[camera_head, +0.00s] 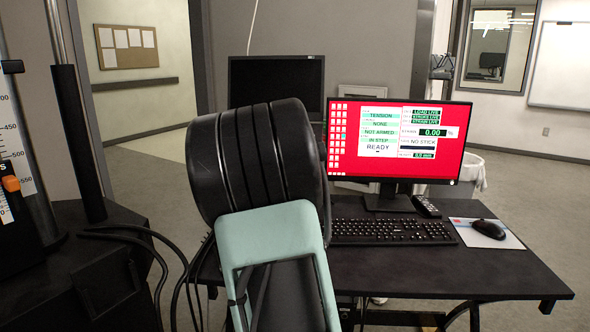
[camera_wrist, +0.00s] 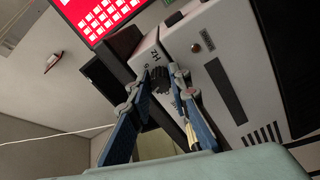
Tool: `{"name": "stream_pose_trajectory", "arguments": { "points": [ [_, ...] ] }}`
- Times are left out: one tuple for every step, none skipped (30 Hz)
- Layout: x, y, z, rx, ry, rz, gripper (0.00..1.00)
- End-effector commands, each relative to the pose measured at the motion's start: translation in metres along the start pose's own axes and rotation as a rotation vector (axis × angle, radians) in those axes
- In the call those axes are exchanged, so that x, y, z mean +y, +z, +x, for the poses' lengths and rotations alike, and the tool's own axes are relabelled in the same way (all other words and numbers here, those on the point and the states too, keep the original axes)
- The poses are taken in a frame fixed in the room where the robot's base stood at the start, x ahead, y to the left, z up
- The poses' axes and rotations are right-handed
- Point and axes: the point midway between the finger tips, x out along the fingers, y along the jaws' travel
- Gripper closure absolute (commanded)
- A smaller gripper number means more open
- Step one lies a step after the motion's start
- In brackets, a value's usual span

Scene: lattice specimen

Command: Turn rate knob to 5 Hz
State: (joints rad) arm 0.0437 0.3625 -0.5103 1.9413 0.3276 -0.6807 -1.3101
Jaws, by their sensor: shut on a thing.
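In the wrist view, my gripper (camera_wrist: 164,84) has its two blue fingers closed in on a small dark knob (camera_wrist: 161,79) on the face of a pale instrument box (camera_wrist: 150,55). One finger is on either side of the knob. The letters "Hz" are printed beside it. The knob's pointer and scale setting are too small to read. In the head view, my own arm blocks the sight of the gripper, the knob and the box.
A monitor (camera_head: 395,142) with a red screen reads "READY". A keyboard (camera_head: 392,231), a mouse (camera_head: 489,229) and a remote (camera_head: 426,207) lie on the black desk (camera_head: 450,270). A dark second monitor (camera_head: 275,82) stands behind my arm. Cables hang at the left.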

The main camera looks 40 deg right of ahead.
Motion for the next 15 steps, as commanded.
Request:
{"name": "stream_pose_trajectory", "arguments": {
  "points": [
    [-0.0030, 0.0018, -0.0001, -0.001, 0.001, 0.047, 1.00],
    [-0.0031, 0.0018, -0.0001, -0.001, 0.001, 0.075, 1.00],
    [-0.0032, 0.0018, -0.0001, -0.001, 0.001, 0.112, 1.00],
    [-0.0033, 0.0018, 0.0000, -0.001, 0.001, 0.141, 1.00],
    [-0.0033, 0.0019, 0.0000, -0.001, 0.001, 0.170, 1.00],
    [-0.0033, 0.0019, 0.0000, -0.001, 0.001, 0.208, 1.00],
    [-0.0031, 0.0019, 0.0000, -0.001, 0.001, 0.236, 1.00],
    [-0.0029, 0.0019, 0.0000, 0.000, 0.002, 0.264, 1.00],
    [-0.0030, 0.0020, 0.0000, -0.001, 0.002, 0.302, 1.00],
    [-0.0032, 0.0021, 0.0000, -0.001, 0.002, 0.331, 1.00],
    [-0.0036, 0.0022, 0.0001, -0.001, 0.001, 0.360, 1.00],
    [-0.0040, 0.0022, 0.0000, -0.002, 0.001, 0.398, 1.00],
    [-0.0041, 0.0022, 0.0000, -0.002, 0.000, 0.426, 1.00],
    [-0.0040, 0.0022, 0.0000, -0.001, 0.001, 0.454, 1.00],
    [-0.0037, 0.0021, 0.0000, -0.001, 0.001, 0.492, 1.00]
  ]
}}
